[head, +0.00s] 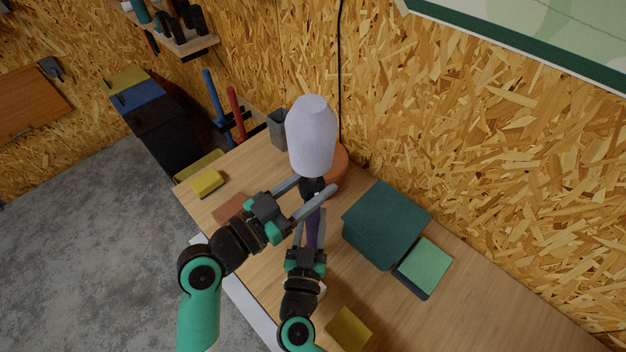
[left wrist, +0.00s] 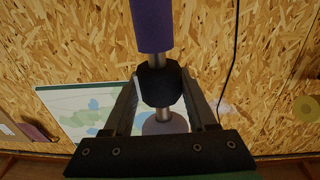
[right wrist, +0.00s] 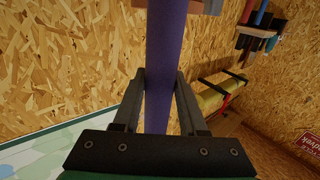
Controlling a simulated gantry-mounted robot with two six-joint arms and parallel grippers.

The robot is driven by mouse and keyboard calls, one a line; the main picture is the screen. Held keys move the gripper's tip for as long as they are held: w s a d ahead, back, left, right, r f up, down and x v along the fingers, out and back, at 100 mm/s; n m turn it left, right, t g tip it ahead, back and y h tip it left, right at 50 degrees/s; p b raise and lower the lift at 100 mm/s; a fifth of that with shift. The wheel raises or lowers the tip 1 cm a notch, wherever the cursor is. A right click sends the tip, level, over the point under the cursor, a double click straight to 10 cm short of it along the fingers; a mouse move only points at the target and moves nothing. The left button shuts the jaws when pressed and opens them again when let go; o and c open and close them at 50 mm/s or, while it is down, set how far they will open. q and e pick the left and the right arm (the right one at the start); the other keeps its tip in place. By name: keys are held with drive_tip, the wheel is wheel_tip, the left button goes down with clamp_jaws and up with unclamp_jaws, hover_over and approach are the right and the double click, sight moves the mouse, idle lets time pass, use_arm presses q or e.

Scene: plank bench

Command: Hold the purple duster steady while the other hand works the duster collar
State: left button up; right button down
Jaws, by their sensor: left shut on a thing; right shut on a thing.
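The duster stands roughly upright above the bench, with a pale lavender-white head (head: 311,135) on top and a purple handle (head: 313,229) below. A black collar (head: 312,187) sits between head and handle. My left gripper (head: 317,189) is shut on the collar; in the left wrist view the dark collar (left wrist: 159,85) lies between its fingers, with the purple handle (left wrist: 151,24) beyond. My right gripper (head: 311,219) is shut on the handle lower down; the right wrist view shows the purple handle (right wrist: 164,70) between its fingers. The handle's lower end is hidden by my right gripper.
A dark teal box (head: 386,222) and a green pad (head: 425,263) lie right of the duster. A terracotta round object (head: 338,168) and a grey cup (head: 278,129) stand behind. Yellow blocks (head: 207,183) (head: 348,328) lie on the wooden bench (head: 480,312). Its right part is clear.

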use_arm(q)
drive_tip(key=shift+a+f, duration=0.1)
drive_tip(key=shift+f, duration=0.1)
drive_tip(key=o, duration=1.2)
drive_tip(key=shift+o, duration=0.8)
drive_tip(key=shift+r, duration=0.1)
